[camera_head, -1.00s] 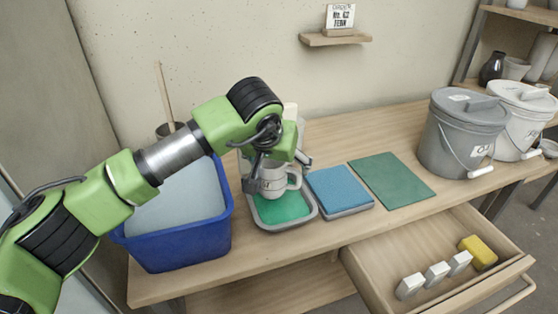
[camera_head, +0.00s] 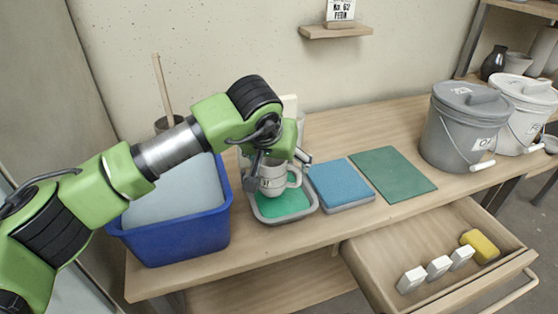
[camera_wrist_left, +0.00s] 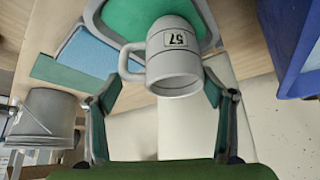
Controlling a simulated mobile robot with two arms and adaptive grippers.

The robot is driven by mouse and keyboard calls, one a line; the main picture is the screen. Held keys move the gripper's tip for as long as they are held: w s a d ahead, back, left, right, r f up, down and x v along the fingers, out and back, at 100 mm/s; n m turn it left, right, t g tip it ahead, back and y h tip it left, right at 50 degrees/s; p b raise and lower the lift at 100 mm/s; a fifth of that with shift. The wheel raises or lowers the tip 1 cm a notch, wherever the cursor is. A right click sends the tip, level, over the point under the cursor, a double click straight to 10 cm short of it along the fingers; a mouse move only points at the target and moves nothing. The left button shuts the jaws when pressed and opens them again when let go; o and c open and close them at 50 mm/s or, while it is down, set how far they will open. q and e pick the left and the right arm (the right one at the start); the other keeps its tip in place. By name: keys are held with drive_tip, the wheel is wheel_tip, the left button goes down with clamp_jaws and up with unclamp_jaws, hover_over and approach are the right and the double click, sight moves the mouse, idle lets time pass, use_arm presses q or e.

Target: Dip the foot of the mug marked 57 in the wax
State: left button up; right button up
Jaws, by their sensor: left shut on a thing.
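The grey mug marked 57 (camera_head: 272,182) is in my left gripper (camera_head: 268,168), over the grey tray (camera_head: 258,217) of green wax (camera_head: 286,205). In the left wrist view the mug (camera_wrist_left: 172,66) shows its 57 label and handle between the fingers of the left gripper (camera_wrist_left: 160,88), which is shut on it. The mug's foot points down at the green wax (camera_wrist_left: 146,15). I cannot tell whether the foot touches the wax. My right gripper is not in view.
A blue tub (camera_head: 190,240) stands left of the tray. A blue sponge pad (camera_head: 340,184) and a green mat (camera_head: 392,174) lie to its right. Lidded buckets (camera_head: 455,140) stand farther right. An open drawer (camera_head: 400,250) juts out in front with white blocks and a yellow sponge (camera_head: 482,244).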

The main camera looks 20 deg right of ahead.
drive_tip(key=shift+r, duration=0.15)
use_arm(q)
drive_tip(key=shift+f, duration=0.25)
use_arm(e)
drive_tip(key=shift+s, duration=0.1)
use_arm(q)
drive_tip(key=shift+f+b, duration=0.1)
drive_tip(key=shift+b, duration=0.2)
drive_tip(key=shift+f, duration=0.3)
drive_tip(key=shift+f+b, duration=0.2)
drive_tip(key=shift+b, duration=0.15)
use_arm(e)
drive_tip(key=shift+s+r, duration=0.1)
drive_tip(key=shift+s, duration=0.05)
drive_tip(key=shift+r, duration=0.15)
use_arm(q)
drive_tip(key=shift+f, duration=0.2)
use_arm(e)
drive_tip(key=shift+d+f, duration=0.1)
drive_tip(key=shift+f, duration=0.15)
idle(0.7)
